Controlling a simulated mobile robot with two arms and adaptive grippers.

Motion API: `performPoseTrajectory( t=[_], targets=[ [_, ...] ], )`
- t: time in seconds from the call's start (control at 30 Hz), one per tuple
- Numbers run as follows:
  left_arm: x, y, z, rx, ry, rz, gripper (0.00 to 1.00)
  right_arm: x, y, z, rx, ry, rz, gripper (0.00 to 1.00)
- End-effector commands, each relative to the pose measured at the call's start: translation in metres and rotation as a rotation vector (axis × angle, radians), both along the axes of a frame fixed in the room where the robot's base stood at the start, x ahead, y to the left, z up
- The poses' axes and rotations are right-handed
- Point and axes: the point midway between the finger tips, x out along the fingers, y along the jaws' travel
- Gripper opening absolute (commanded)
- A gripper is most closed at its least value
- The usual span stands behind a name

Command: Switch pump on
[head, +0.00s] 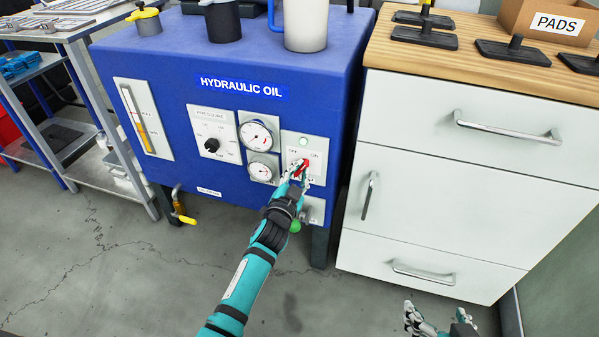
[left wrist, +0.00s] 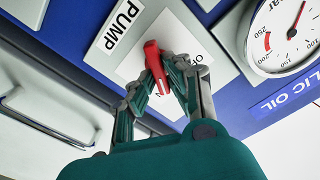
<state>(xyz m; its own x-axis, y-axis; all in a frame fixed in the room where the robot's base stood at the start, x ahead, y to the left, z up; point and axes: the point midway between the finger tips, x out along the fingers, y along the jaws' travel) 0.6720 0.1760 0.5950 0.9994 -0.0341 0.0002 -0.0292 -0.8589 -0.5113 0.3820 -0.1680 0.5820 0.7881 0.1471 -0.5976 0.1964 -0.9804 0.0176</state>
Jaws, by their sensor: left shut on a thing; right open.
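The blue hydraulic oil unit (head: 300,83) carries a pump switch plate with OFF and ON marks and a red switch lever (head: 305,165). A round pale green lamp (head: 304,142) sits above the lever. My left gripper (head: 299,172) is shut on the red lever. In the left wrist view, the fingers (left wrist: 168,75) close around the red lever (left wrist: 153,62), beside the PUMP label (left wrist: 122,22). The fingers partly hide the lever and the OFF/ON marks, so its exact setting is hard to tell. My right gripper (head: 427,320) is open and empty at the lower right.
A pressure knob (head: 212,145) and two gauges (head: 257,135) are left of the switch. A yellow-handled valve (head: 184,218) hangs below the unit. A white drawer cabinet (head: 460,185) stands close on the right. A metal shelf table (head: 75,30) stands at the left.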

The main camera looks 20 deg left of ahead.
Motion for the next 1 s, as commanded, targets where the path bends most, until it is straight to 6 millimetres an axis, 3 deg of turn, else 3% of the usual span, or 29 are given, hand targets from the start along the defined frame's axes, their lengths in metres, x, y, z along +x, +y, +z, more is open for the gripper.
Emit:
performPoseTrajectory(
  t=[0.27, 0.3, 0.43, 0.77, 1.0],
  targets=[
    [0.0, 0.0, -0.001, 0.006, 0.002, -0.001, 0.0, 0.0, 0.0, 0.0, -0.001, 0.0, -0.001, 0.81],
    [0.0, 0.0, -0.001, 0.006, 0.002, -0.001, 0.18, 0.0, 0.0, 0.0, -0.001, 0.0, -0.001, 0.81],
    [0.0, 0.0, -0.001, 0.004, 0.001, 0.0, 0.35, 0.0, 0.0, 0.0, -0.001, 0.0, -0.001, 0.81],
    [-0.004, 0.0, -0.001, 0.003, 0.001, 0.0, 0.36, -0.001, 0.001, -0.001, 0.0, 0.003, 0.003, 0.81],
    [-0.043, 0.002, -0.002, 0.002, 0.003, -0.001, 0.36, -0.001, 0.0, 0.0, 0.0, 0.002, 0.001, 0.81]
  ],
)
